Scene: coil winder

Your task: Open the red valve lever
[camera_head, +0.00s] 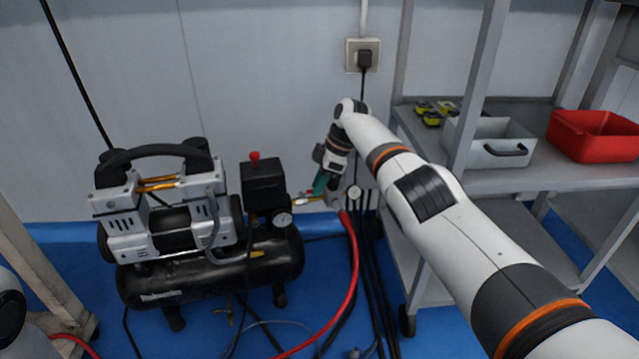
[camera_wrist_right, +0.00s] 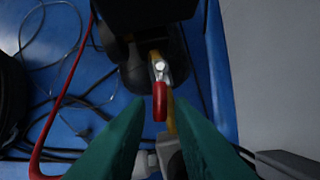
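The red valve lever (camera_wrist_right: 160,101) shows in the right wrist view, fixed by a metal nut to a brass fitting, its free end pointing down toward my fingers. My right gripper (camera_wrist_right: 158,107) is open. Its two green fingers stand on either side of the lever's end, with a gap on both sides. In the head view my right gripper (camera_head: 320,184) is at the brass fitting (camera_head: 307,199) on the right of the compressor (camera_head: 205,255). The lever is hard to make out there. My left gripper is not in view.
A pressure gauge (camera_head: 283,219) and a black box with a red knob (camera_head: 255,158) sit beside the fitting. A red hose (camera_head: 354,260) and black cables hang close below. A grey shelf (camera_head: 560,183) with a red bin (camera_head: 594,137) stands to the right.

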